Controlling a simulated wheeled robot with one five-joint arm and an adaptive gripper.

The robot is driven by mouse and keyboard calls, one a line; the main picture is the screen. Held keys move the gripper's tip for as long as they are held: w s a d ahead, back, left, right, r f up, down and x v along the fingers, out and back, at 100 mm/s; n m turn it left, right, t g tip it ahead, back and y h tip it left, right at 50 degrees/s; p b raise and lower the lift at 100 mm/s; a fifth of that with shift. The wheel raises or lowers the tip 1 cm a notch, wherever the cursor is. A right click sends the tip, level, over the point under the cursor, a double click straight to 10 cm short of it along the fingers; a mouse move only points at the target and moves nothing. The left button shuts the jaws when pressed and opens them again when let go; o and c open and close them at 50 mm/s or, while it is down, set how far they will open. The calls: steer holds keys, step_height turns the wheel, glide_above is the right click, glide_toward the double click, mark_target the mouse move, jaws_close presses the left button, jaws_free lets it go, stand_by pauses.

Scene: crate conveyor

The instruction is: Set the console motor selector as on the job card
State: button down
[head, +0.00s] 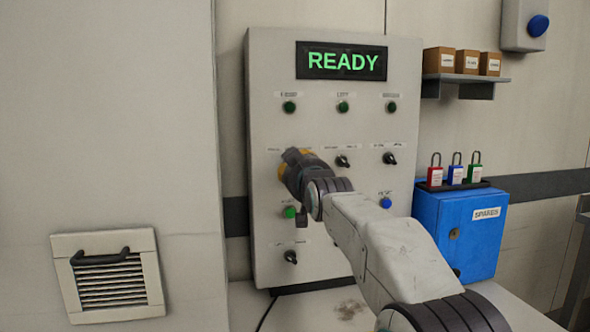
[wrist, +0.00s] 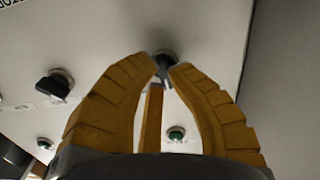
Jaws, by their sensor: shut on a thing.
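The pale console panel (head: 335,240) stands upright ahead, with a screen (head: 341,61) reading READY in green. My gripper (head: 292,160) is at the left end of its middle selector row. In the wrist view its yellow fingers (wrist: 165,70) are closed around a black selector knob (wrist: 163,59), which the gripper hides in the head view. Two more black selectors, a middle one (head: 342,161) and a right one (head: 389,158), sit in that row. Labels are too small to read, so I cannot tell which is the motor selector. No job card is identifiable.
Green lamps (head: 342,107) line the panel above the selectors. A green button (head: 289,212), a blue button (head: 386,203) and a lower black selector (head: 290,257) sit below. A blue box (head: 484,247) carrying padlocks stands right of the console. A pale wall (head: 110,120) is at left.

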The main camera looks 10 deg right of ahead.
steer(key=shift+a+f+m, duration=0.1)
steer(key=shift+m, duration=0.4)
steer(key=c, duration=1.1)
jaws_free()
steer(key=shift+c, duration=0.2)
steer(key=s, duration=1.2)
